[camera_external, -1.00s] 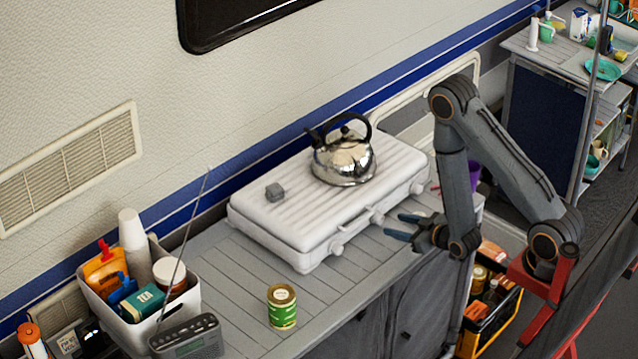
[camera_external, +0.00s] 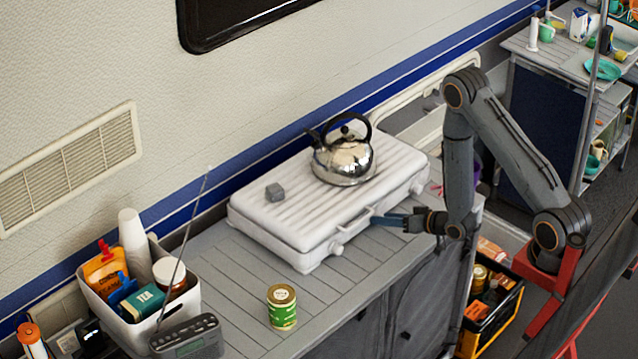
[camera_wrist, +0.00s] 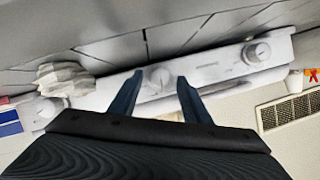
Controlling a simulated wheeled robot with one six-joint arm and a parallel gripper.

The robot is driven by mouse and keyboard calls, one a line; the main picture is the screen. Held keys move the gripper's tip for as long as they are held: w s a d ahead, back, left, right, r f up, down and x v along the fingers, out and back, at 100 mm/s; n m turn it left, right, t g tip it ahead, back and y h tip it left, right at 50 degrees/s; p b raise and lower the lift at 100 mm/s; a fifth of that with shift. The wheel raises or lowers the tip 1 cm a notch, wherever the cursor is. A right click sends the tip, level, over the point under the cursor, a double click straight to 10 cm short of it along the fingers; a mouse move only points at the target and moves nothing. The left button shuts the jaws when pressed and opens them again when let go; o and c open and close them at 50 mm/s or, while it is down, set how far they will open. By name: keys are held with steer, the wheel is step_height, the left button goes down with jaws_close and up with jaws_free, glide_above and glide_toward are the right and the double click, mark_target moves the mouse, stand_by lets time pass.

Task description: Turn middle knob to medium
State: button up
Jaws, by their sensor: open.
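The white camp stove (camera_external: 283,238) stands on the grey counter, with knobs along its front. My gripper (camera_external: 376,220) is open at the stove's front and hides the middle knob in the external view. In the wrist view, which looks upside down, the white middle knob (camera_wrist: 158,77) shows between the two spread fingertips of my gripper (camera_wrist: 160,79). I cannot tell whether the fingers touch it. Another knob (camera_wrist: 257,52) is to the right in the wrist view; it is the near-left knob (camera_external: 337,247) in the external view. The middle knob's setting is not readable.
A green can (camera_external: 282,307) stands on the counter in front. A white bin (camera_external: 125,325) and a radio (camera_external: 188,339) are at the lower left. The counter between can and stove is clear.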

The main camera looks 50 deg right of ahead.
steer(key=shift+w+f, duration=0.1)
steer(key=shift+w, duration=0.25)
steer(key=c, duration=0.9)
steer(key=shift+o, duration=0.2)
steer(key=shift+a+n+h, duration=0.25)
steer(key=shift+n+h, duration=0.25)
steer(key=shift+n, duration=0.3)
steer(key=shift+n+h+b, duration=0.5)
steer(key=shift+n+h, duration=0.1)
steer(key=shift+n, duration=0.1)
steer(key=o, duration=0.9)
steer(key=shift+c, duration=0.2)
steer(key=shift+v, duration=3.95)
